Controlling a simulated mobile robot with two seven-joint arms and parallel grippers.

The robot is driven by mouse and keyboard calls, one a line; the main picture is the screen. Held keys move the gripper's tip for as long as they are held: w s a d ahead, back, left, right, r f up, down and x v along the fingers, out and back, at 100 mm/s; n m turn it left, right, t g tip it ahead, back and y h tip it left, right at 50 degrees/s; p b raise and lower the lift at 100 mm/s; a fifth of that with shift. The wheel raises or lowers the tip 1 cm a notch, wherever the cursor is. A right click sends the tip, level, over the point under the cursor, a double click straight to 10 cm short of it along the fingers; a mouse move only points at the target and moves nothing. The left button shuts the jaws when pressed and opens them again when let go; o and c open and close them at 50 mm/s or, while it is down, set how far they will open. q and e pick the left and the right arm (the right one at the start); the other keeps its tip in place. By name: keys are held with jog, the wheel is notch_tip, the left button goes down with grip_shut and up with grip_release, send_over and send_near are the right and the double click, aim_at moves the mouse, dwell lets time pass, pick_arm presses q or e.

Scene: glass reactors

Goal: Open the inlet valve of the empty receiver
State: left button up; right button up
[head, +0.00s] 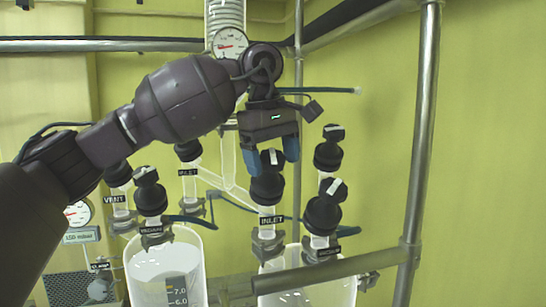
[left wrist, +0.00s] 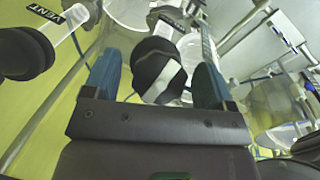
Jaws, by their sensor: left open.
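My left gripper (head: 274,158) is open, with its two blue fingers pointing down at the black knob of an inlet valve (head: 267,187) over the right glass receiver (head: 292,285). In the left wrist view the black knob with a white stripe (left wrist: 159,68) sits between the spread fingers; contact is not visible. Another inlet valve (head: 189,150) stands further left and behind. The left glass receiver (head: 140,265) shows a pale fill and a scale; the right receiver's contents are mostly cut off by the frame edge. My right gripper is not in view.
Vacuum valves (head: 150,193) and (head: 324,210) and a vent valve (head: 118,175) stand close by. A metal rail (head: 330,272) crosses before the right receiver, and an upright pole (head: 419,150) stands to its right. A pressure gauge (head: 230,44) is behind my arm.

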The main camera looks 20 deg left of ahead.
pick_arm(q)
jog(key=c, duration=0.9)
